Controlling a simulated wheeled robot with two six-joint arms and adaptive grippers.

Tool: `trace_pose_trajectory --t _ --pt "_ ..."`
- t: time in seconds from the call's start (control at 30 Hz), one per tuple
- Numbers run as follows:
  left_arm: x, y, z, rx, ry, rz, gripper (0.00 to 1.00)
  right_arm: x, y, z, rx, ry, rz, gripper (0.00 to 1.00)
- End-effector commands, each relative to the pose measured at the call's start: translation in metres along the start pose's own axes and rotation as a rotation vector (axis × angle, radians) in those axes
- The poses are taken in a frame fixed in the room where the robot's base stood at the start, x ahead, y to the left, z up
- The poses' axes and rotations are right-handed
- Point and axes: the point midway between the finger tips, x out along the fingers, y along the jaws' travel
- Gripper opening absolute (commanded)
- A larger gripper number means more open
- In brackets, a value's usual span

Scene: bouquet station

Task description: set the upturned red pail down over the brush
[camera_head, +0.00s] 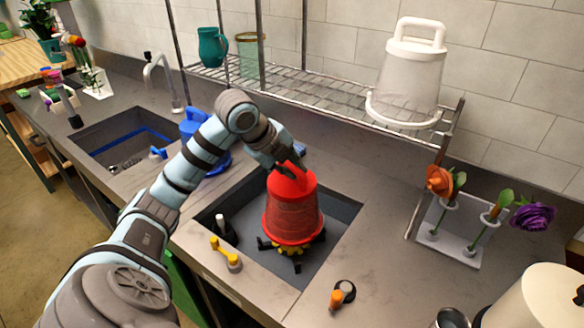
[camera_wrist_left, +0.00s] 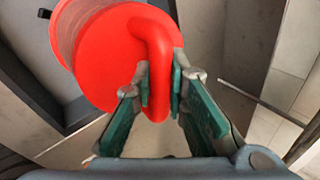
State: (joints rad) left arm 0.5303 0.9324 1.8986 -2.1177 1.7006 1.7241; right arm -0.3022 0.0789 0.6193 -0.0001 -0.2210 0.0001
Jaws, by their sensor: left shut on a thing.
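The red pail (camera_head: 293,208) is upside down over the right-hand sink basin, its closed end and handle on top. My left gripper (camera_head: 288,165) is shut on that handle. In the left wrist view the two fingers (camera_wrist_left: 160,88) pinch the red handle, and the pail (camera_wrist_left: 100,60) fills the upper left. A black and yellow thing (camera_head: 290,252), perhaps the brush, pokes out below the pail's rim; the pail hides most of it. I cannot tell whether rim and thing touch. My right gripper is not in view.
The basin (camera_head: 335,225) also holds a dark item with a white top (camera_head: 221,226) at its left. A yellow-handled fitting (camera_head: 226,254) and an orange-and-black item (camera_head: 341,294) sit by its front edge. A wire rack (camera_head: 310,92) holding a pale pail (camera_head: 408,75) stands behind.

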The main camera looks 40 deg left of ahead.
Motion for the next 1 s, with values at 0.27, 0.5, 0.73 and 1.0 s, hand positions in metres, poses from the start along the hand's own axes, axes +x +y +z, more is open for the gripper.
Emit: trace_pose_trajectory --t 0.27,0.5,0.73,1.0 --pt "-0.003 0.001 -0.001 0.0 -0.001 -0.001 0.0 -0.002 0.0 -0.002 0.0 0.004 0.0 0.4" --pt "-0.003 0.001 -0.001 0.0 -0.001 -0.001 0.0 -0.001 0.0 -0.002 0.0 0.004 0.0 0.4" --pt "0.002 0.004 -0.001 0.0 0.0 -0.001 0.0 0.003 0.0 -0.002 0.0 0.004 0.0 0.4" --pt "0.009 0.008 -0.001 0.0 0.0 -0.001 0.0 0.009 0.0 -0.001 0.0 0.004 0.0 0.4"
